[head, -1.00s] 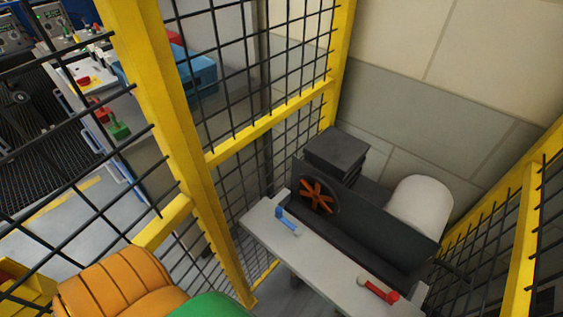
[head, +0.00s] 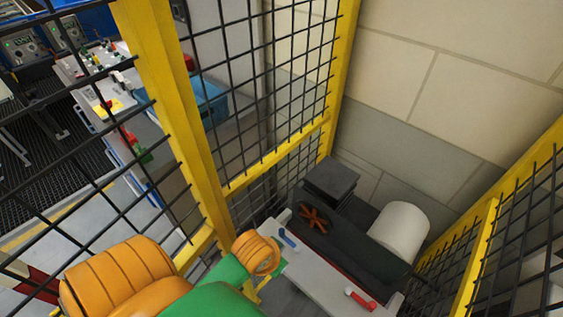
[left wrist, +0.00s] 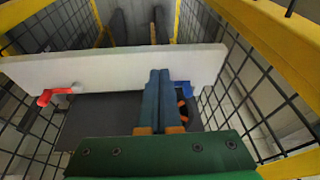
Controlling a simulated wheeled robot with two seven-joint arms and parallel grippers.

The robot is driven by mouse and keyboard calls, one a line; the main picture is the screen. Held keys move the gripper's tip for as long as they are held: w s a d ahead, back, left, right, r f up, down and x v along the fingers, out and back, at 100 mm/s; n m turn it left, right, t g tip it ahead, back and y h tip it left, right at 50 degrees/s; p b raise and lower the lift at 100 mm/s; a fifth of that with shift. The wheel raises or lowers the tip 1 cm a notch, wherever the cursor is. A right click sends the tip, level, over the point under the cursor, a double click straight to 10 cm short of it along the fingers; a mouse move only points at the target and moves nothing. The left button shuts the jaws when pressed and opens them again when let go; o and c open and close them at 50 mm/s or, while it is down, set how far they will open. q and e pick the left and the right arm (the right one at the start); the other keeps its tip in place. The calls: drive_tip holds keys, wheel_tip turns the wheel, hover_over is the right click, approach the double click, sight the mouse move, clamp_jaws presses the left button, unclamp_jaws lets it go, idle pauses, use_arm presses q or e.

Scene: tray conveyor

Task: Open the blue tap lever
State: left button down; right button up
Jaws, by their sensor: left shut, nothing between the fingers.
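The blue tap lever (head: 287,238) sits at the left end of the light grey bench (head: 322,284) in the head view, close to my orange and green left arm. In the left wrist view the blue lever (left wrist: 182,88) shows just right of my left gripper (left wrist: 159,72), partly hidden behind it. The gripper's fingers are together and empty, pointing towards the bench. I cannot tell whether they touch the lever. The gripper's fingers do not show in the head view. My right gripper is in neither view.
A red lever (head: 360,297) sits at the bench's other end. Behind the bench stand a dark trough, an orange handwheel (head: 314,218), a black box (head: 331,180) and a white cylinder (head: 400,232). Yellow mesh fencing (head: 167,110) closes in both sides.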

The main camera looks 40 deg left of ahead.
use_arm(q)
drive_tip(key=w+a+r+n+y, duration=0.1)
drive_tip(key=w+a+r+n, duration=0.2)
drive_tip(key=w+n, duration=0.1)
drive_tip(key=w+a+r+n+y, duration=0.1)
drive_tip(key=w+a+r+n, duration=0.2)
drive_tip(key=w, duration=0.4)
drive_tip(key=shift+a+r+n+g, duration=0.25)
drive_tip(key=shift+a+n+g, duration=0.1)
drive_tip(key=shift+n, duration=0.25)
drive_tip(key=shift+w, duration=0.1)
drive_tip(key=p, duration=0.1)
hover_over(290, 240)
drive_tip(key=w+a, duration=0.2)
drive_tip(key=a, duration=0.3)
drive_tip(key=f, duration=0.9)
drive_tip(key=shift+d+f, duration=0.15)
drive_tip(key=shift+d, duration=0.1)
drive_tip(key=shift+s+d+f, duration=0.1)
drive_tip(key=shift+s+d, duration=0.25)
drive_tip(key=shift+s, duration=0.15)
drive_tip(key=shift+w+f, duration=0.1)
drive_tip(key=shift+w, duration=0.05)
